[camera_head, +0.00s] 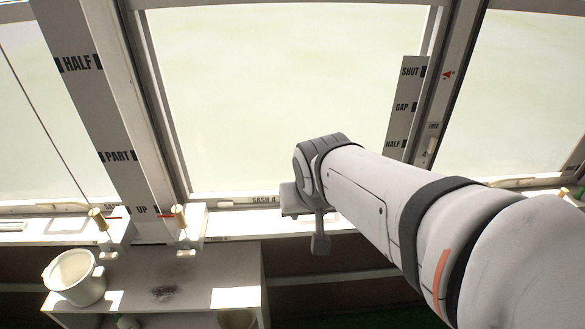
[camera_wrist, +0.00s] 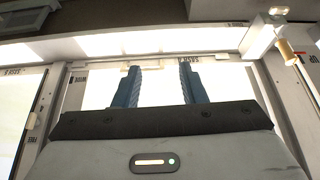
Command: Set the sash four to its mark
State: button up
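The sash four (camera_head: 264,199) is the large pane in the middle of the head view, with its label on the bottom rail. The label also shows, upside down, in the wrist view (camera_wrist: 188,60). A strip (camera_head: 403,107) at its right reads SHUT, GAP and HALF downward. A red triangle (camera_head: 447,74) sits on the post beside SHUT. My gripper (camera_wrist: 160,64) has its two blue fingers spread at the bottom rail, with a pale bar (camera_wrist: 147,63) near the left fingertip. Contact is unclear. In the head view my arm hides part of the rail and most of the gripper.
Two brass-coloured pegs (camera_head: 180,217) stand on the sill at left. A white bucket (camera_head: 75,277) stands on a low shelf (camera_head: 205,292) below. Another strip (camera_head: 95,110) at left reads HALF, PART and UP. A FREE label (camera_head: 433,126) is on the right post.

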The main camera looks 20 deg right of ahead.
jog(key=w+d+f+m+t+y+b, duration=0.3)
jog(key=w+d+f+m+t+b, duration=0.9)
jog(key=w+f+m+b, duration=0.5)
jog(key=w, duration=0.2)
jog(key=w+f+n, duration=0.1)
jog(key=w, duration=0.1)
jog(key=w+f+n+g+p, duration=0.1)
jog(key=shift+w+d+f, duration=0.15)
jog(key=shift+w+d, duration=0.05)
jog(key=shift+w, duration=0.2)
grip_shut()
